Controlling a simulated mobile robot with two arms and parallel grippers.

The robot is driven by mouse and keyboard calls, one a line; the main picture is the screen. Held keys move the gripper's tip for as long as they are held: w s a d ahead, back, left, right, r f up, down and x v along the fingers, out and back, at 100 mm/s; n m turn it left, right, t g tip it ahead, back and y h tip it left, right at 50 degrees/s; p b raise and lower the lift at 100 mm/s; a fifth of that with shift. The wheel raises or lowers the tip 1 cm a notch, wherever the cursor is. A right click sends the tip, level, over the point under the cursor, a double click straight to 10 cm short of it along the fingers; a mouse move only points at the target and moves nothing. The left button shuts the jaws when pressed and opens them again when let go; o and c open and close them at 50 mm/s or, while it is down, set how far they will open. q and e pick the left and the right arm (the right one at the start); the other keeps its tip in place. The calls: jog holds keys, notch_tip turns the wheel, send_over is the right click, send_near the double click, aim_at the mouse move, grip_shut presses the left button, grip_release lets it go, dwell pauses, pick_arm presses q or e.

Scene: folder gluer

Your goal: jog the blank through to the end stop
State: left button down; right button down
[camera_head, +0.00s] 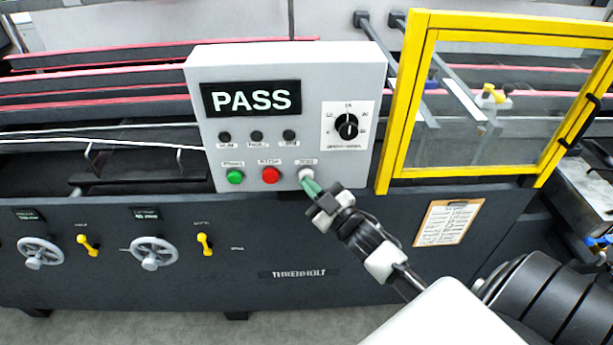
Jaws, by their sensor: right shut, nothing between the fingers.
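The grey control box (370,80) on the machine has a display (251,98) reading PASS. Its lower row holds a green button (235,177), a red STOP button (270,175) and a pale JOG button (306,174). My right gripper (311,188) is shut and empty, its greenish fingertips at the JOG button's lower edge. I cannot tell whether they touch or press it. My left gripper is not in view. I cannot make out the blank or the end stop for certain.
A yellow-framed clear guard (408,100) stands right of the box. A dial (346,127) sits on the box's right side. Handwheels (153,252) and yellow levers (205,244) project from the front panel at left. A clipboard (447,222) hangs below the guard.

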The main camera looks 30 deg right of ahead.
jog(key=shift+s+a, duration=0.3)
jog(key=shift+s, duration=0.2)
jog(key=s+a, duration=0.1)
jog(key=s+p, duration=0.1)
jog(key=s, duration=0.1)
jog(key=s+a+p, duration=0.1)
jog(key=shift+s+a, duration=0.15)
jog(key=shift+a, duration=0.15)
dwell(0.5)
